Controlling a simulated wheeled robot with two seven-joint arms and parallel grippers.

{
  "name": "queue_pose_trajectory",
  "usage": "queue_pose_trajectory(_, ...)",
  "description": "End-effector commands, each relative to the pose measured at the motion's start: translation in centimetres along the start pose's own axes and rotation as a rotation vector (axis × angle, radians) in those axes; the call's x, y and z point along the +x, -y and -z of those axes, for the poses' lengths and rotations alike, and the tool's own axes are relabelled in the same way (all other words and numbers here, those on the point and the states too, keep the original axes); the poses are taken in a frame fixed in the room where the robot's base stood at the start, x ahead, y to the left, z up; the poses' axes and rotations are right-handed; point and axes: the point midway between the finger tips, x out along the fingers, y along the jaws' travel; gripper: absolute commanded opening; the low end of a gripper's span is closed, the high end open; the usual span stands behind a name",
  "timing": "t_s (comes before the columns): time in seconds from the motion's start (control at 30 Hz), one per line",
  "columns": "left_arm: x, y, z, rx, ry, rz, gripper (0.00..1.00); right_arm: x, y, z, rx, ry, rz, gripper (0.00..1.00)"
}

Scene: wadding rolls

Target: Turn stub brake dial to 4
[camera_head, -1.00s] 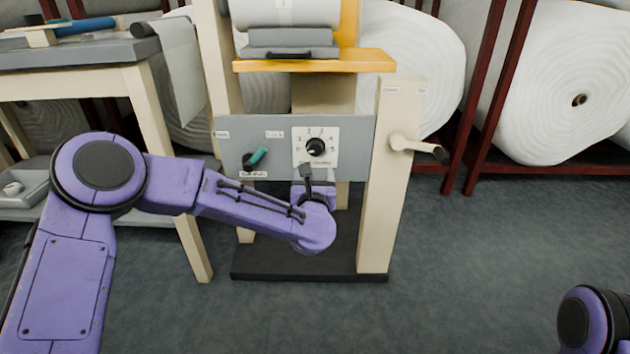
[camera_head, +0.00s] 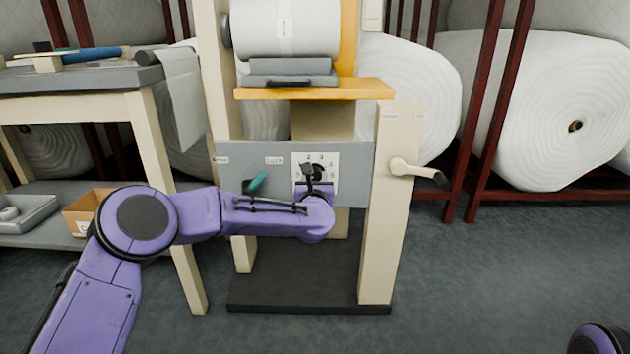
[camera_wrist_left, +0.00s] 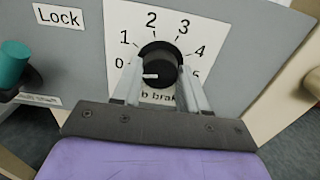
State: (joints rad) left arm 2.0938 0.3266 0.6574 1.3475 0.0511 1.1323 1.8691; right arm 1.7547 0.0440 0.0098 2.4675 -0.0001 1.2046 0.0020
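The stub brake dial is a black round knob (camera_wrist_left: 160,58) on a white plate (camera_wrist_left: 203,28) numbered 0 to 5. In the left wrist view its white mark points left, roughly toward 0. The plate's caption is partly hidden by my gripper. In the head view the dial plate (camera_head: 300,160) sits on the grey panel, with the knob partly covered. My left gripper (camera_head: 312,172) is at the dial. In the left wrist view its fingers (camera_wrist_left: 160,80) are apart, one on each side of the knob; contact is not clear. My right gripper is out of view.
A teal-handled switch (camera_head: 257,182) is left of the dial, near a Lock label (camera_wrist_left: 58,15). A crank handle (camera_head: 412,170) is on the right post. A yellow shelf (camera_head: 315,90) juts out above the panel. A workbench (camera_head: 80,82) stands at left.

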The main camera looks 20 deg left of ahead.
Motion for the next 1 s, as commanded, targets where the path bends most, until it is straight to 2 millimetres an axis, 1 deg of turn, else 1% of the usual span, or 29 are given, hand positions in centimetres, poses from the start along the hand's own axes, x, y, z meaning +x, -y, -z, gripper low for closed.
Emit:
queue_pose_trajectory(0.03, 0.0, 0.0, 0.0, 0.000, 0.000, 0.000, 0.26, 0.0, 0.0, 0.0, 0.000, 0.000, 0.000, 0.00)
queue_pose_trajectory(0.07, 0.0, 0.0, 0.0, 0.000, 0.000, 0.000, 0.16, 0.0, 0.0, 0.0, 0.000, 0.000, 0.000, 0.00)
queue_pose_trajectory(0.1, 0.0, 0.0, 0.0, 0.000, 0.000, 0.000, 0.12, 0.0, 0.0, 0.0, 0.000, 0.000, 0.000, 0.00)
queue_pose_trajectory(0.37, 0.0, 0.0, -0.1, 0.021, 0.000, 0.000, 0.12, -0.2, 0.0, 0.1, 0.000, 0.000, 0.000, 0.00)
queue_pose_trajectory(0.57, 0.0, 0.0, -0.2, 0.105, 0.000, -0.001, 0.12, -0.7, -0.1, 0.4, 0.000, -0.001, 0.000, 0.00)
queue_pose_trajectory(0.77, 0.0, 0.0, -0.3, 0.262, 0.001, 0.000, 0.12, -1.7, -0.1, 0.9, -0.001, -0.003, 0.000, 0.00)
queue_pose_trajectory(1.0, 0.0, 0.0, -0.3, 0.489, 0.000, 0.000, 0.12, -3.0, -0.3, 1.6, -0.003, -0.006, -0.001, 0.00)
